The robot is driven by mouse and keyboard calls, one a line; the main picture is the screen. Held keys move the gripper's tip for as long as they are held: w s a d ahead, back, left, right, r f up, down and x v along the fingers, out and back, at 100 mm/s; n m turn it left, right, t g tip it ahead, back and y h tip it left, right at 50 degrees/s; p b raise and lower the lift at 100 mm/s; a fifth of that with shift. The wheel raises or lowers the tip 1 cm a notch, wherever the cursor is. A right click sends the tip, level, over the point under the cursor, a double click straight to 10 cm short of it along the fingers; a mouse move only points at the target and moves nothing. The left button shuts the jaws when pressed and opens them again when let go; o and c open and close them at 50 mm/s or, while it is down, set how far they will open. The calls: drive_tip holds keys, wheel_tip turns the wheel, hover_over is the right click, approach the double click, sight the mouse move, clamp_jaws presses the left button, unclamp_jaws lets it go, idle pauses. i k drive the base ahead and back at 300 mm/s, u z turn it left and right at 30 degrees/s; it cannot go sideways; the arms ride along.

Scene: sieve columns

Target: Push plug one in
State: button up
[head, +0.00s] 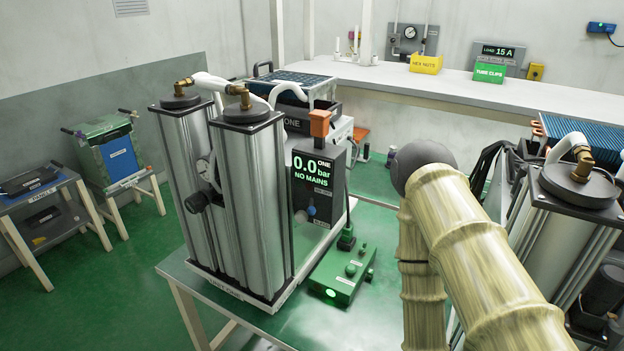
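Unit one (240,200) stands on the green-topped table (350,325). It has two silver columns with black caps and brass fittings. Its dark control box (325,215), marked ONE, shows "0.0 bar" and "NO MAINS". An orange block-shaped piece (320,122) sits on top of that box; I cannot tell whether it is plug one. My arm, in a pale ribbed sleeve, crosses the right side and bends downward. My gripper is outside the picture.
A green box (342,275) with a lit green lamp lies on the table beside unit one. Another column unit (570,225) stands at right. Open green floor lies at left.

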sight(320, 120)
drive_tip(key=k, duration=1)
drive_tip(key=u, duration=1.2)
drive_tip(key=i, duration=0.6)
drive_tip(key=z, duration=0.7)
